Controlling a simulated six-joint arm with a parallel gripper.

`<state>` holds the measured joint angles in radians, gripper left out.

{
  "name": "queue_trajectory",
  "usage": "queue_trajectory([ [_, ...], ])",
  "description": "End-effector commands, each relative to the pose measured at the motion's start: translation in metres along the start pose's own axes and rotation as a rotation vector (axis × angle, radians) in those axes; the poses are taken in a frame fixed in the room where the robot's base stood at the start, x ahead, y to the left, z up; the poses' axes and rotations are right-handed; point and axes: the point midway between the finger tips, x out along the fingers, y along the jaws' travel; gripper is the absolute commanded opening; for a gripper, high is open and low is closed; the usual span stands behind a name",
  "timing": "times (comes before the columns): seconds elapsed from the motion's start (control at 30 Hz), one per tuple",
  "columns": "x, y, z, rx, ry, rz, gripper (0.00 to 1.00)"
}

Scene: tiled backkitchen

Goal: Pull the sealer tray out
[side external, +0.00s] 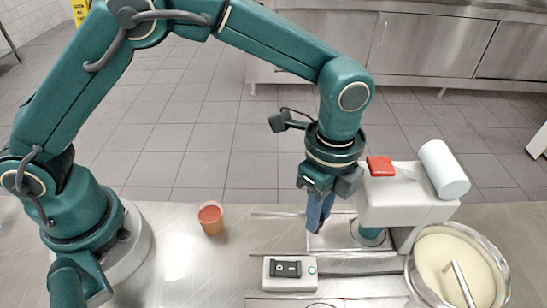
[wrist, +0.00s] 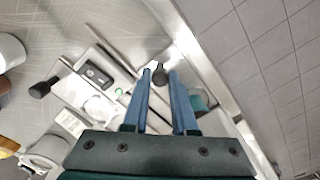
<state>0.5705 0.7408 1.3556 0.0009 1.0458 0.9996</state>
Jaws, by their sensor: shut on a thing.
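The white sealer (side external: 405,205) with a red block on top stands right of my gripper in the side view. Its flat sealer tray (side external: 345,227) lies low on the steel bench between rails, with a teal cup (side external: 371,236) at its right part, under the sealer head. The cup also shows in the wrist view (wrist: 200,102), partly behind my right finger. My gripper (side external: 315,228) points down at the tray's left end. In the wrist view its blue fingers (wrist: 161,75) are shut on the tray's dark handle (wrist: 160,72). The fingers hide the handle in the side view.
A switch box (side external: 290,272) sits just in front of the tray. A second railed slide with a black knob (wrist: 42,89) lies beyond it. An orange cup (side external: 210,219) stands left. A bowl of cream-coloured stuff (side external: 418,290) with a ladle stands right. Bench between orange cup and rails is clear.

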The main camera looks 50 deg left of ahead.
Motion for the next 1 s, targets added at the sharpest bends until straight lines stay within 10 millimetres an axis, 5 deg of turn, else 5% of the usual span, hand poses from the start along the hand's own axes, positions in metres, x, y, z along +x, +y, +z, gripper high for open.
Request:
queue_trajectory([
  [1.0,-0.001,0.067,0.069,-0.001,0.003,-0.007,0.00],
])
